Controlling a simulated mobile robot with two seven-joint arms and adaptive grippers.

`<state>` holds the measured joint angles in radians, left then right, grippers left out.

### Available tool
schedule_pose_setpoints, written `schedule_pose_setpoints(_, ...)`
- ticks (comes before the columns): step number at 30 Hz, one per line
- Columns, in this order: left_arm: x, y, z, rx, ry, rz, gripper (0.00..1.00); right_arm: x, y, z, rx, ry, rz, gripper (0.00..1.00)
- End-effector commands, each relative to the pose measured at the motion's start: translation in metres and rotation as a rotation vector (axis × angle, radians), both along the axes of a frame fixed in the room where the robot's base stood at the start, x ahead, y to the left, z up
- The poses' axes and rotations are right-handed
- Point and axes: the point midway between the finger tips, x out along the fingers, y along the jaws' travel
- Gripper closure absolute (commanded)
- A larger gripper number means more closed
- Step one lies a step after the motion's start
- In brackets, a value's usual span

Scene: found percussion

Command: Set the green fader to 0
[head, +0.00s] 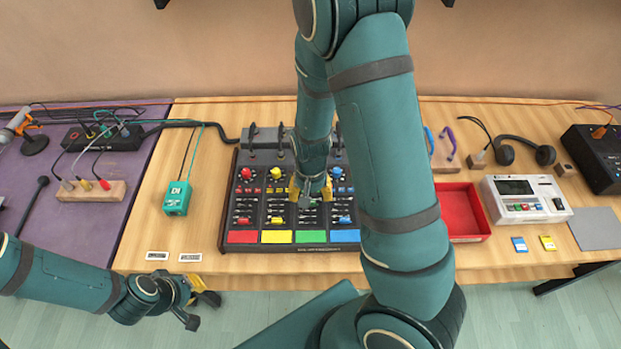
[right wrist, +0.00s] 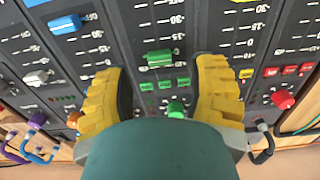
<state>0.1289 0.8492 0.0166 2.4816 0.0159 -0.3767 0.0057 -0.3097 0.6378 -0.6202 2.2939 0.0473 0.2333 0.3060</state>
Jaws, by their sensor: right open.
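The mixer (head: 232,215) stands on the wooden table with red, yellow, green and blue channels. The green fader (right wrist: 160,57) shows in the right wrist view as a green cap across its slot, beside a printed scale; the exact mark it sits at is hard to read. My right gripper (head: 311,192) is open over the green channel. In the right wrist view its yellow fingers (right wrist: 168,100) stand either side of that channel, with the cap between them and apart from both. In the head view it hides the green cap. My left gripper (head: 205,295) hangs near the table's front edge, away from the mixer.
A red tray (head: 486,236) and a white device (head: 528,201) stand right of the mixer. A teal DI box (head: 177,198) stands left. My right arm covers part of the mixer.

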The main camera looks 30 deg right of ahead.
Motion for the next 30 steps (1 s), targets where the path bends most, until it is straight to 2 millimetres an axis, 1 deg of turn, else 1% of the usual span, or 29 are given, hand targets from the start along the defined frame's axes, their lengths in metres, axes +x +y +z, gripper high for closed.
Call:
schedule_pose_setpoints(1,0.0,0.0,0.0,0.0,0.0,0.0,1.0,0.002,0.001,0.012,0.0,-0.007,0.003,0.43)
schedule_pose_setpoints(6,0.0,0.0,0.0,0.0,0.0,0.0,1.0,0.002,0.001,0.045,0.0,-0.007,0.003,0.43)
schedule_pose_setpoints(9,0.0,0.0,0.0,0.0,0.0,0.0,1.0,0.001,0.001,0.061,0.001,-0.004,0.003,0.43)
schedule_pose_setpoints(13,0.0,0.0,0.0,0.0,0.0,0.0,1.0,0.001,0.001,0.077,0.0,-0.004,0.002,0.43)
schedule_pose_setpoints(19,0.0,0.0,0.0,0.0,0.0,0.0,1.0,0.0,0.0,0.087,0.0,0.0,0.001,0.43)
schedule_pose_setpoints(30,0.0,0.0,0.0,0.0,0.0,0.0,1.0,0.0,0.0,0.088,-0.001,0.001,0.0,0.43)
